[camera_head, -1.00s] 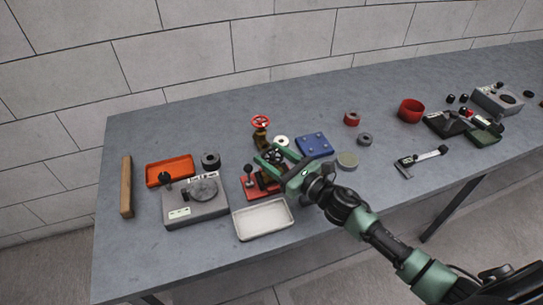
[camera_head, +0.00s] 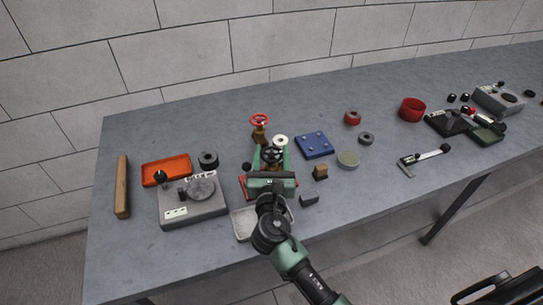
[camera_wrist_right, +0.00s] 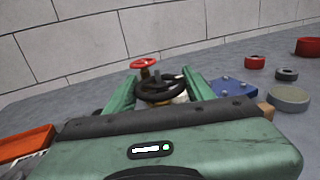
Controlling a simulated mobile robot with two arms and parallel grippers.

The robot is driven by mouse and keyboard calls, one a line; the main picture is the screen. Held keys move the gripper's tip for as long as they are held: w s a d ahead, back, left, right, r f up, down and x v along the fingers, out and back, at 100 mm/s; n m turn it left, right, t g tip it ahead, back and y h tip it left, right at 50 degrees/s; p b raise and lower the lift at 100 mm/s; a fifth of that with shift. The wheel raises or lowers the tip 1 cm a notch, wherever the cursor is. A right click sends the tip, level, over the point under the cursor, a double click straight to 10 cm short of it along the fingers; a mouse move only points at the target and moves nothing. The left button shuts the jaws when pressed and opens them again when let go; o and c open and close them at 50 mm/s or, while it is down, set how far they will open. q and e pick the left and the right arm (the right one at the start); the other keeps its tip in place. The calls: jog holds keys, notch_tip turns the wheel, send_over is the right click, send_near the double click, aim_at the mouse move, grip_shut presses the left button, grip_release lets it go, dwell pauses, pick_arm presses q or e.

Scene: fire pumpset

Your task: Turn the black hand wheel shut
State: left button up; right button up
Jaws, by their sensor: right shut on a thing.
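In the right wrist view the black wheel (camera_wrist_right: 160,89) lies between the fingers (camera_wrist_right: 160,80). The gripper body hides most of the valve below. A red hand wheel (camera_head: 260,119) on a brass valve stands just behind, also in the right wrist view (camera_wrist_right: 144,63). My left gripper is not in view.
A white tray (camera_head: 242,225) lies partly under my right arm. A grey device (camera_head: 193,207) and an orange tray (camera_head: 166,170) stand to the left. A blue plate (camera_head: 314,145), a brown block (camera_head: 320,172) and a round disc (camera_head: 348,159) lie close on the right.

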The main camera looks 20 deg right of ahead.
jog(key=shift+r+m+h, duration=0.1)
jog(key=shift+m+h, duration=0.3)
jog(key=shift+h, duration=0.2)
jog(key=o, duration=1.1)
